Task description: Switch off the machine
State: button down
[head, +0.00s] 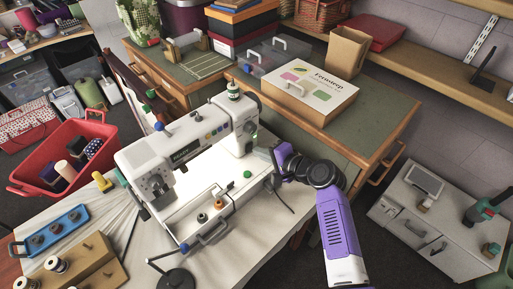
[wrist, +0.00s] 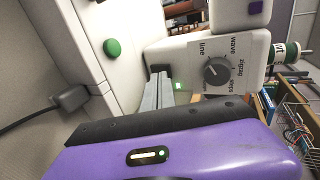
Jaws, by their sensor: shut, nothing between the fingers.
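The white sewing machine (head: 178,135) stands on a white cloth-covered table. In the head view my fingertips are hard to make out beside the machine.
A green round knob (wrist: 112,47) and a black plug (wrist: 72,97) with a cable are left of my fingers. Thread spools (head: 202,217) stand by the machine's front. A green-topped desk (head: 375,120) with a white-lidded box (head: 305,88) is behind.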

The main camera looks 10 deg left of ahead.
aim_at(247, 140)
jog(key=shift+w+a+r, duration=0.1)
jog(key=shift+w+a, duration=0.55)
jog(key=shift+a, duration=0.1)
jog(key=shift+w+a, duration=0.1)
jog(key=shift+a, duration=0.15)
jog(key=shift+w+a+r, duration=0.15)
jog(key=shift+r, duration=0.05)
jog(key=shift+r+p, duration=0.65)
jog(key=shift+r, duration=0.15)
